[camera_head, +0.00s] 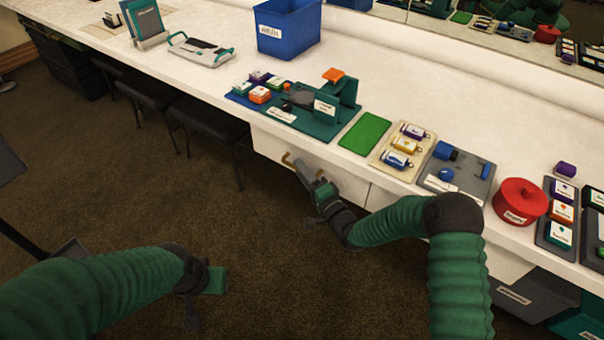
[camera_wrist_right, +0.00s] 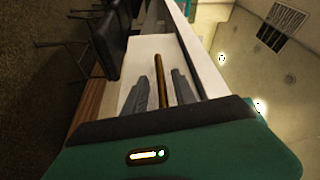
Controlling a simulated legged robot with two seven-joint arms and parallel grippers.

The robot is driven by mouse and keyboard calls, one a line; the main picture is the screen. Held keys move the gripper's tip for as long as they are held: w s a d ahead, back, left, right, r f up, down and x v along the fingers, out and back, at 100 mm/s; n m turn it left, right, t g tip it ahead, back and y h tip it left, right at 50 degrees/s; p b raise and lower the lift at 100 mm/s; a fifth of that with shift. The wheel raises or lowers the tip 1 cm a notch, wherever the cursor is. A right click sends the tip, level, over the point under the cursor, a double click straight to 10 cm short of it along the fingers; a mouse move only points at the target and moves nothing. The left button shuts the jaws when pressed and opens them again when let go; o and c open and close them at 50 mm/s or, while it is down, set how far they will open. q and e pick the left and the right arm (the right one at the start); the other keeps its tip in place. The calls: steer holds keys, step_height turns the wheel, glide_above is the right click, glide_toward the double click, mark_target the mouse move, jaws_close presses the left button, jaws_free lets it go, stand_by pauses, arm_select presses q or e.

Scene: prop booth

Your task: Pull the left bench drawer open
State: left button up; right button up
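The left bench drawer (camera_head: 268,146) is a white front under the worktop in the head view; it looks flush with the bench. Its brass handle (camera_head: 287,159) shows beside my right gripper (camera_head: 299,168), whose grey fingers reach up to it from the front. In the right wrist view the brass handle (camera_wrist_right: 161,82) lies between the two fingers, which stand apart with narrow gaps beside it. The white drawer front (camera_wrist_right: 150,55) is behind. My left gripper (camera_head: 203,285) hangs low over the carpet, away from the bench; its fingers are unclear.
The worktop (camera_head: 220,80) carries a green fixture (camera_head: 318,120), a green mat (camera_head: 365,133), a red round container (camera_head: 519,200) and a blue bin (camera_head: 288,28). Black stools (camera_head: 210,122) stand left of the drawer. The carpet in front of the drawer is mostly free.

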steer(key=shift+w, duration=0.1)
steer(key=c, duration=0.7)
steer(key=shift+f, duration=0.15)
stand_by(1.0)
